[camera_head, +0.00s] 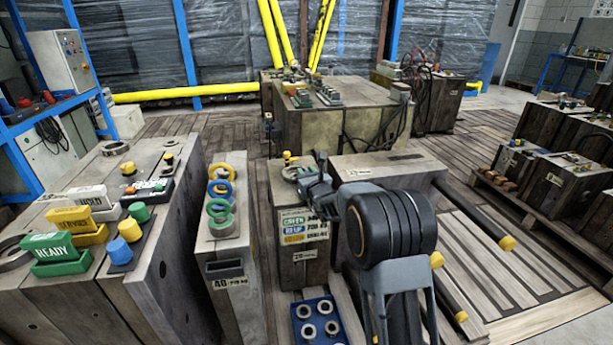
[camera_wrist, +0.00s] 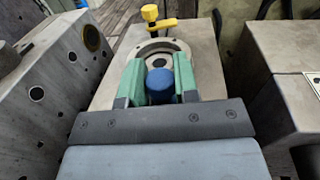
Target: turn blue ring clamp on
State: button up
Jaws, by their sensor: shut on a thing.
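In the wrist view, my gripper (camera_wrist: 160,80) has its two green fingers closed on either side of a round-topped blue knob (camera_wrist: 160,87). The knob is in front of a grey metal ring (camera_wrist: 146,49) with a dark hole, on top of a block. Whether the knob touches the ring, I cannot tell. A yellow knob with a yellow lever (camera_wrist: 158,24) is just beyond the ring. In the head view, my gripper (camera_head: 312,184) is over the middle block, beside the grey ring (camera_head: 290,173) and the yellow knob (camera_head: 287,156). The blue knob is hidden there.
A sign (camera_head: 304,229) with green, blue and gold lines is on the block's front. A narrow block at left carries coloured rings (camera_head: 218,209). The left block holds a blue cylinder (camera_head: 129,230), a green one (camera_head: 139,212) and a READY sign (camera_head: 55,249). A blue tray (camera_head: 318,322) is below.

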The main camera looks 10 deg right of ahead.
jog(key=shift+d, duration=0.15)
jog(key=o, duration=0.7)
jog(key=shift+d, duration=0.1)
jog(key=shift+o, duration=1)
jog(key=shift+a, duration=0.2)
jog(key=s+d+p, duration=0.2)
jog(key=s+p, duration=0.1)
jog(key=s, duration=1)
jog(key=shift+s+p, duration=0.35)
jog(key=shift+p, duration=0.05)
